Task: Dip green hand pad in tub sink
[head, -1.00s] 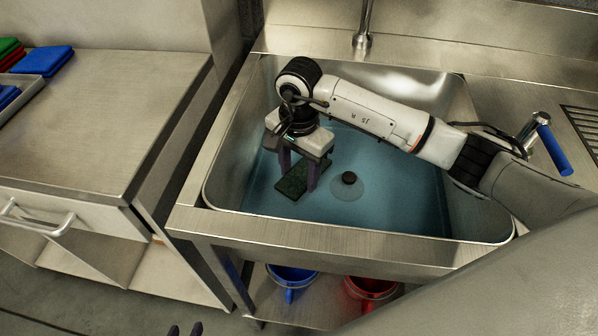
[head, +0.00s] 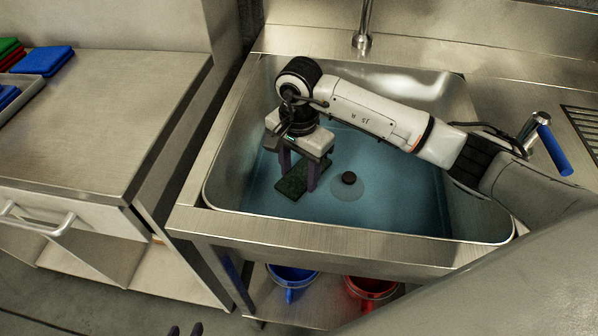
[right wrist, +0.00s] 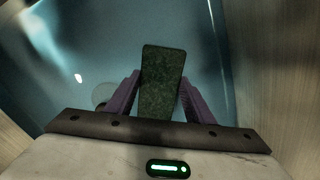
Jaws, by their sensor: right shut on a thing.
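The dark green hand pad (head: 291,190) is inside the tub sink (head: 340,228), down at the bluish water in its left half. My right gripper (head: 298,177) points down into the sink and is shut on the pad. In the right wrist view the pad (right wrist: 162,85) stands out between the two purple fingers (right wrist: 160,98). I cannot tell how deep in the water the pad is. My left gripper (head: 185,329) shows only its fingertips at the bottom edge, apart and empty.
A dark drain plug (head: 348,178) sits in the sink right of the pad. A faucet (head: 362,40) stands behind, and a blue-handled lever (head: 552,150) is at right. Blue pads (head: 42,61) lie on the left counter (head: 100,120). Blue (head: 292,275) and red (head: 370,288) buckets are below.

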